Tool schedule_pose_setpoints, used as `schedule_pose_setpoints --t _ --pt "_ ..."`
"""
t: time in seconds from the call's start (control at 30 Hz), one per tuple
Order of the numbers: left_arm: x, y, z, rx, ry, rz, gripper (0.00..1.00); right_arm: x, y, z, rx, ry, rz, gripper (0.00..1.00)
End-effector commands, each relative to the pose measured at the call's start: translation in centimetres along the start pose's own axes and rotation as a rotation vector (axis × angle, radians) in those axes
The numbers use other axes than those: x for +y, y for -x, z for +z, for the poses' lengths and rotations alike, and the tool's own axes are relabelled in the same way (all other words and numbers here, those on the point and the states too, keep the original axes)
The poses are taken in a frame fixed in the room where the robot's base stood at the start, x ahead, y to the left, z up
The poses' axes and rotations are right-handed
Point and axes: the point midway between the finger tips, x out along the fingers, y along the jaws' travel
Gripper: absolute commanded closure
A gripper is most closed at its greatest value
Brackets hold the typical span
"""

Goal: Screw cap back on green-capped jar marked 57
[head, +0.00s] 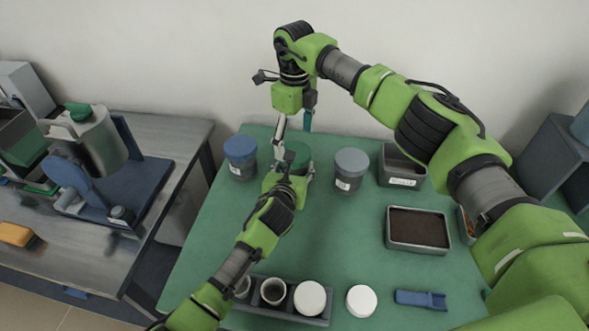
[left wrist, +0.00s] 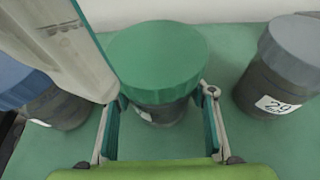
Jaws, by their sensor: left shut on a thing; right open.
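The green-capped jar stands on the green table mat, mostly hidden by my arms in the head view, where part of its green cap (head: 299,151) shows. In the left wrist view the green cap (left wrist: 158,56) sits on top of the dark jar (left wrist: 162,112); how tightly it is screwed cannot be told. Its label is mostly hidden and the number is not readable. My left gripper (head: 289,176) is shut on the jar body below the cap, one finger on each side. My right gripper (head: 294,128) is open, pointing down just behind and above the cap.
A blue-capped jar (head: 240,156) stands left and a grey-capped jar (head: 350,168), marked 29 in the left wrist view, stands right. A rack (head: 262,308), a white lid (head: 361,300), a blue clip-like thing (head: 421,299) and a soil-filled tray (head: 416,248) lie nearer. The mat's middle is clear.

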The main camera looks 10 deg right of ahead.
Motion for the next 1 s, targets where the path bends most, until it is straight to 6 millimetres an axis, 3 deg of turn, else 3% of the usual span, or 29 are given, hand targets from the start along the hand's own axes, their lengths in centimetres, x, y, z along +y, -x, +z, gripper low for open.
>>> schedule_pose_setpoints --t 0.1,0.33,0.5,0.8,0.83,0.9,1.0 --pt "0.0 0.0 -0.1 0.002 0.0 0.001 1.0 -0.1 2.9 0.1 -0.003 -0.001 -0.002 0.2" --pt "0.0 0.0 -0.1 0.002 0.0 0.001 1.0 0.0 6.9 0.0 -0.001 -0.001 -0.002 0.2" --pt "0.0 0.0 -0.1 0.002 0.0 0.001 1.0 0.0 8.1 0.0 0.0 -0.001 -0.001 0.2" --pt "0.0 0.0 -0.1 0.002 0.0 0.001 1.0 0.0 8.3 0.0 0.001 -0.001 0.0 0.2" --pt "0.0 0.0 -0.1 0.002 0.0 0.001 0.42 0.0 8.3 0.0 0.001 -0.001 0.0 0.2" --pt "0.0 0.0 -0.1 0.002 0.0 0.001 0.3 0.0 8.3 0.0 0.001 -0.001 0.0 0.2" --pt "0.0 0.0 -0.1 0.002 0.0 0.001 0.3 0.0 8.3 0.0 0.001 -0.001 0.0 0.2"
